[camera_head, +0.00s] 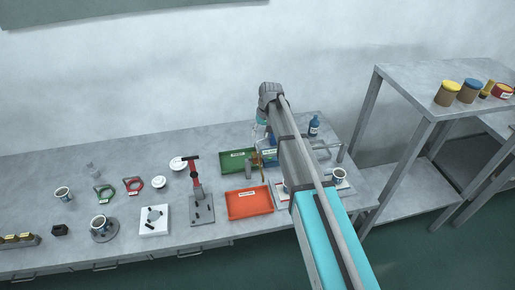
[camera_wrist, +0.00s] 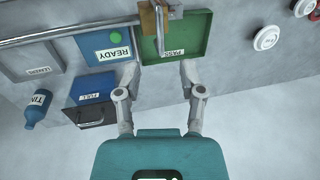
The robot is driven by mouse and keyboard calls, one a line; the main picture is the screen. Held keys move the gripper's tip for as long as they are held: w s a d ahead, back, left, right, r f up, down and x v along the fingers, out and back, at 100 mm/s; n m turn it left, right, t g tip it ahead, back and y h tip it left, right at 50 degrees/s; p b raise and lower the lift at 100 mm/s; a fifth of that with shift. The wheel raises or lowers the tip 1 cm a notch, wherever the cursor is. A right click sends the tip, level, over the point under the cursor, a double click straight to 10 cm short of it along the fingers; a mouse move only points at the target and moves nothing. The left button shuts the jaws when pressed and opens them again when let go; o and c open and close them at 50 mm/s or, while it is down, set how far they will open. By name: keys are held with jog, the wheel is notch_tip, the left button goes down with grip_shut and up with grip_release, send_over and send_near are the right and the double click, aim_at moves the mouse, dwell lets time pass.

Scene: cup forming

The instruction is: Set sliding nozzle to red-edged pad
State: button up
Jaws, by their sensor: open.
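What looks like the sliding nozzle, a brass-coloured block (camera_wrist: 150,20) with a grey bar below it, sits on a grey rail (camera_wrist: 70,33) at the top of the wrist view. My gripper (camera_wrist: 159,72) is open and empty, its fingers spread below the block and apart from it. The fingertips lie over the near edges of a blue READY panel (camera_wrist: 97,38) and a green PASS tray (camera_wrist: 190,42). In the head view my arm hides most of the nozzle area.
A blue FULL box (camera_wrist: 88,95), a blue bottle (camera_wrist: 38,108) and a grey tray (camera_wrist: 25,62) lie left in the wrist view. A shelf (camera_head: 420,105) rises at right.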

jog(key=shift+s+a+f+b, duration=0.1)
jog(key=shift+a+f+b, duration=0.1)
jog(key=shift+f+b, duration=0.75)
jog(key=shift+a+f+b, duration=0.2)
jog(key=shift+f+b, duration=0.6)
jog(key=shift+f, duration=0.2)
jog(key=shift+s+a+f+b, duration=0.1)
jog(key=shift+a+f+b, duration=0.1)
jog(key=shift+f+b, duration=0.75)
grip_shut()
